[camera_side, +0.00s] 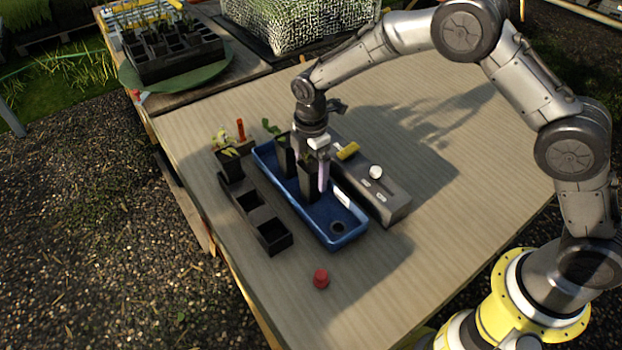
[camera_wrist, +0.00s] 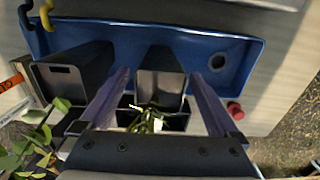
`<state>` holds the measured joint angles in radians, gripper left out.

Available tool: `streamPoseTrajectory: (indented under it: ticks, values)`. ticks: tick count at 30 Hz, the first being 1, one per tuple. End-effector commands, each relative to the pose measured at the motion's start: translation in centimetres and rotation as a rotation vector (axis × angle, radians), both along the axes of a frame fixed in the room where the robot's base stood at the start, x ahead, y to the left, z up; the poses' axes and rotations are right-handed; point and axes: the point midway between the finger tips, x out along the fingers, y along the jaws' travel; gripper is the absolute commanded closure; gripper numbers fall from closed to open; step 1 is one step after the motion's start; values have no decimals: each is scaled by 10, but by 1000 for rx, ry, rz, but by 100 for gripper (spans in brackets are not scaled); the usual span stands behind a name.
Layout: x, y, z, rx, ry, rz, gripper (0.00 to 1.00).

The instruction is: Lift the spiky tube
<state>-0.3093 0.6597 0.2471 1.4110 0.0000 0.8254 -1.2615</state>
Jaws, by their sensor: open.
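The spiky tube (camera_side: 309,184) is a dark square tube standing in the blue tray (camera_side: 345,237), with a tuft of thin green leaves at its top. In the wrist view the spiky tube (camera_wrist: 160,85) is between the two purple fingers of my gripper (camera_wrist: 158,76), with a gap on each side. In the side view my gripper (camera_side: 319,172) points down at the tube, with one finger in front of it. The jaws are open. A second dark tube (camera_wrist: 75,75), with broad leaves, stands to the left in the same tray.
A black pot strip (camera_side: 270,236) with empty cells lies left of the tray. A grey box (camera_side: 392,209) with a white knob and yellow handle lies to its right. A red cap (camera_side: 321,278) sits in front. The table (camera_side: 440,215) is clear at right.

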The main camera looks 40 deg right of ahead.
Motion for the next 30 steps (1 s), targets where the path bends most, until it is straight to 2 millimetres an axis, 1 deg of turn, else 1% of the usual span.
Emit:
streamPoseTrajectory:
  ticks: [1, 5, 12, 13, 17, 18, 20, 21, 23, 24, 26, 27, 29, 30]
  values:
    - [0, 0, -8, -1, 2, 0, 3]
    - [0, 0, -18, 0, 0, 0, 3]
    - [0, 0, -20, 1, -2, 0, 3]
    - [0, 0, -20, 1, -2, 0, 5]
    - [0, 0, -19, 1, -2, 0, 28]
    - [0, 0, -19, 1, -2, 0, 36]
    - [0, 0, -19, 1, -2, 0, 46]
    - [0, 0, -19, 1, -2, 0, 54]
    - [0, 0, -19, 1, -2, 0, 64]
    - [0, 0, -19, 1, -2, 0, 72]
    - [0, 0, -19, 1, -2, 0, 82]
    - [1, 0, -19, 1, -2, 0, 90]
    - [1, 0, -19, 1, -2, 0, 100]
    - [1, 0, -18, 1, -3, 0, 100]
